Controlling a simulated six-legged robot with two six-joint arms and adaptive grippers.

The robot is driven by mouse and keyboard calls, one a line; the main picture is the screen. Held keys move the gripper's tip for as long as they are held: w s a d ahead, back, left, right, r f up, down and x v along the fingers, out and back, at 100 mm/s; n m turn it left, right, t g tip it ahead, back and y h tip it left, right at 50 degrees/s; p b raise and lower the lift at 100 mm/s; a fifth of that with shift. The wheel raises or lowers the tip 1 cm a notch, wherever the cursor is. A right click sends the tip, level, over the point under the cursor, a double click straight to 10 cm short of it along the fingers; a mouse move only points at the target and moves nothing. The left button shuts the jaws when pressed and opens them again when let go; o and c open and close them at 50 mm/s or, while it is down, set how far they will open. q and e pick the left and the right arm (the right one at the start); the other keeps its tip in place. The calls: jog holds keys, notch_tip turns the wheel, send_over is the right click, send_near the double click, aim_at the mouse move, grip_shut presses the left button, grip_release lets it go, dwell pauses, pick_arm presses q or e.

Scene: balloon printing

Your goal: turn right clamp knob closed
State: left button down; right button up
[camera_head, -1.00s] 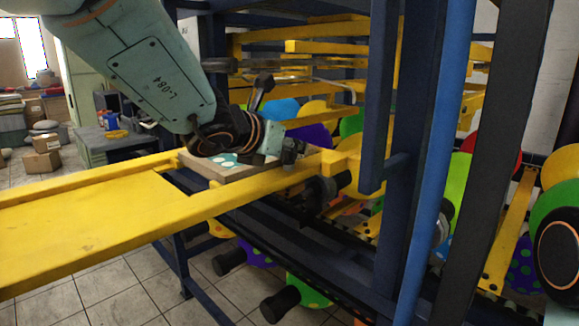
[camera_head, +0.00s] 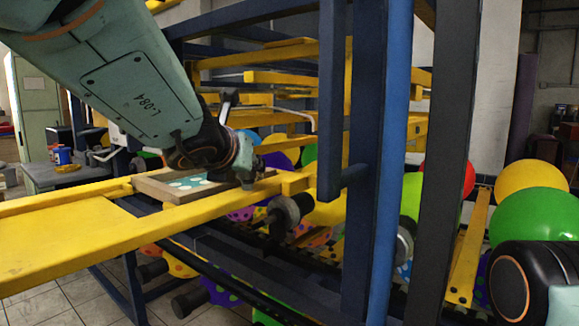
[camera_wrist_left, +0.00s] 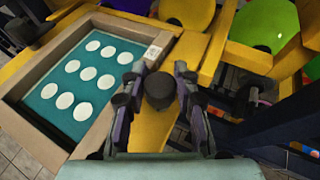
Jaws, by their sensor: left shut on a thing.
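A black clamp knob (camera_wrist_left: 160,88) sits on the yellow bar beside the print frame in the left wrist view. My left gripper (camera_wrist_left: 160,74) has one finger on each side of it and is shut on it. The print frame (camera_wrist_left: 28,148) has a light wooden border and a teal screen (camera_wrist_left: 118,52) with white dots. In the head view my left gripper (camera_head: 245,172) is low over the right end of the frame (camera_head: 150,187), and the gripped knob cannot be made out. My right gripper is not in view.
A yellow platen arm (camera_head: 90,235) runs from the lower left to the machine. Blue posts (camera_head: 395,150) stand right of the gripper. Dark cylinders (camera_head: 290,212) stick out below the yellow bars. Coloured balloons (camera_head: 530,185) lie behind and to the right.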

pick_arm(q)
jog(key=shift+r, duration=0.35)
jog(key=c, duration=1.4)
grip_release()
jog(key=o, duration=0.4)
jog(key=shift+f, duration=0.25)
